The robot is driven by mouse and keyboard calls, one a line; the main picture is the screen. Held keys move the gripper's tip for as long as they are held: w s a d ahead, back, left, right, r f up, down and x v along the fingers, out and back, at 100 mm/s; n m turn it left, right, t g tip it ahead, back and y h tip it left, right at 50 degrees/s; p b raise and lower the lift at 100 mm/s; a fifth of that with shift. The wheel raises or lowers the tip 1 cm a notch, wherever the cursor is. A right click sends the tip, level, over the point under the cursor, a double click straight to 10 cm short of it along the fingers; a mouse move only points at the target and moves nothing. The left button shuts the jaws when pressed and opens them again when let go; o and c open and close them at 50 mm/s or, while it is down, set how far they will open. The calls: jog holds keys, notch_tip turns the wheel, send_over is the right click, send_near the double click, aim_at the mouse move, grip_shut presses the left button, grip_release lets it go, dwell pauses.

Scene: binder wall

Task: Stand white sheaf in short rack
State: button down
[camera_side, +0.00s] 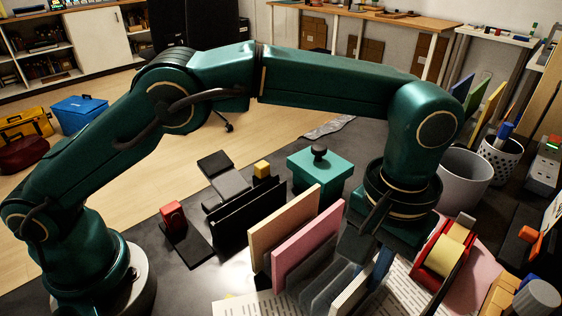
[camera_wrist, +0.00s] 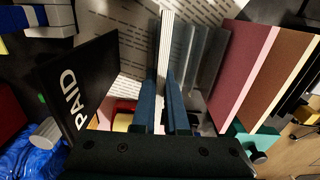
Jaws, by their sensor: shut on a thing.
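The white sheaf (camera_wrist: 164,55) stands on edge between the two dark blue fingers of my gripper (camera_wrist: 165,112) in the wrist view. My gripper is shut on it. In the side view the sheaf (camera_side: 350,292) shows as a pale upright slab below my gripper (camera_side: 366,262), partly hidden by the fingers. Grey upright plates of a rack (camera_side: 318,272) stand just left of the sheaf there; in the wrist view the grey plates (camera_wrist: 204,62) are on its right. I cannot tell whether the sheaf's lower edge is between plates or touches the base.
Pink (camera_side: 308,246) and cream boards (camera_side: 283,226) stand beside the grey plates. A black rack (camera_side: 242,216), teal knobbed box (camera_side: 320,178) and red tape dispenser (camera_side: 436,266) are nearby. A black PAID board (camera_wrist: 88,85) stands close by my gripper. Printed paper (camera_side: 402,292) lies underneath.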

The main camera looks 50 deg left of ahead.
jog(key=shift+f, duration=0.3)
jog(key=c, duration=0.9)
grip_release()
jog(key=shift+o, duration=0.2)
jog(key=shift+r, duration=2.6)
